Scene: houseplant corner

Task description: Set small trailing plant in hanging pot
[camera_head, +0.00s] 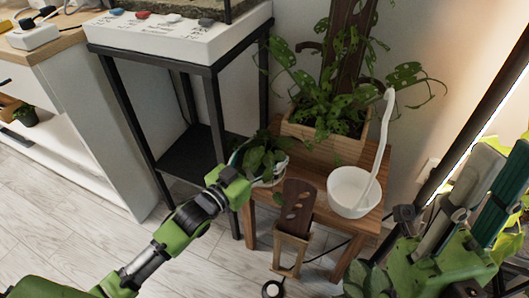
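The small trailing plant (262,157) has dark green leaves and sits in a small light-coloured pot (272,179) at the left end of the wooden bench. The hanging pot (352,203) is a white bowl with a tall curved white hook, standing at the right of the bench; its inside looks empty. My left gripper (240,180) is at the left side of the small plant's pot, touching or very close to it. Its fingers are mostly hidden, so I cannot tell whether they grip.
A wooden planter (322,142) with a large leafy plant stands behind. A brown leaf-patterned board (297,207) in a wooden holder stands in front of the bench (318,215).

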